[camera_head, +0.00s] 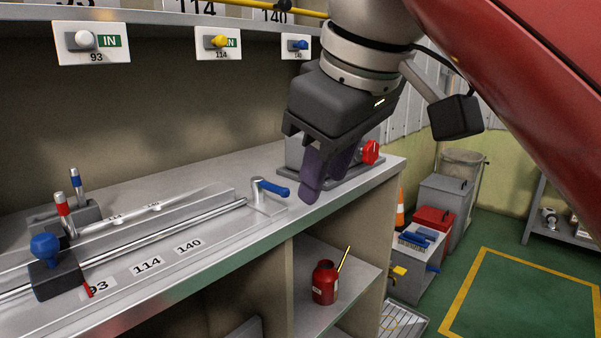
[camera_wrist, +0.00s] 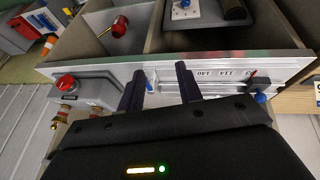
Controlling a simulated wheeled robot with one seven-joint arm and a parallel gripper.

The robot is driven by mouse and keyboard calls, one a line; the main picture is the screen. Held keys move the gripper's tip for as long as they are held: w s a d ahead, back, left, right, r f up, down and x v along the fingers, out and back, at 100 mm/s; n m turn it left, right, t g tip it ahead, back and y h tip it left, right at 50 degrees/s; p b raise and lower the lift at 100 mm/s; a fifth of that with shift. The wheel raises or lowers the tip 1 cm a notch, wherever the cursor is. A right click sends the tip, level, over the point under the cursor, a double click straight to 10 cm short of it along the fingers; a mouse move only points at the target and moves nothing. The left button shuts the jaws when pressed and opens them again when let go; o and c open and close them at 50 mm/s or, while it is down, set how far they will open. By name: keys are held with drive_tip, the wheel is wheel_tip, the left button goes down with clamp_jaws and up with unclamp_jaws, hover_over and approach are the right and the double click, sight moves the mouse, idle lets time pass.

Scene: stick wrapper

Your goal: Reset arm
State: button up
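My gripper (camera_head: 320,184) hangs over the right end of the grey workbench (camera_head: 226,180) in the head view, its dark fingers pointing down. In the wrist view my gripper (camera_wrist: 160,76) shows two fingers spread apart with nothing between them. A grey box with a red knob (camera_head: 370,152) stands behind the fingers and is partly hidden by them. The red knob also shows left of the fingers in the wrist view (camera_wrist: 66,83). A blue-handled lever (camera_head: 273,188) lies just left of the fingers; I cannot tell its exact distance from them.
A rail with a blue-knobbed black slider (camera_head: 45,262) runs along the bench beside labels 93, 114 and 140. Red and blue-topped levers (camera_head: 64,213) stand at left. A red can (camera_head: 325,283) sits on the shelf below. Green floor (camera_head: 530,290) is open at right.

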drive_tip(key=s+d+f+m, duration=0.1)
drive_tip(key=d+f+m, duration=0.2)
drive_tip(key=f, duration=0.7)
drive_tip(key=s+d+f+m+h, duration=0.1)
drive_tip(key=d+f+m, duration=0.3)
drive_tip(key=f, duration=0.7)
drive_tip(key=s+d+f+m+t+h, duration=0.1)
drive_tip(key=d+f+m, duration=0.2)
drive_tip(key=f, duration=0.8)
drive_tip(key=d, duration=0.2)
drive_tip(key=shift+s+d, duration=0.3)
drive_tip(key=shift+d, duration=0.05)
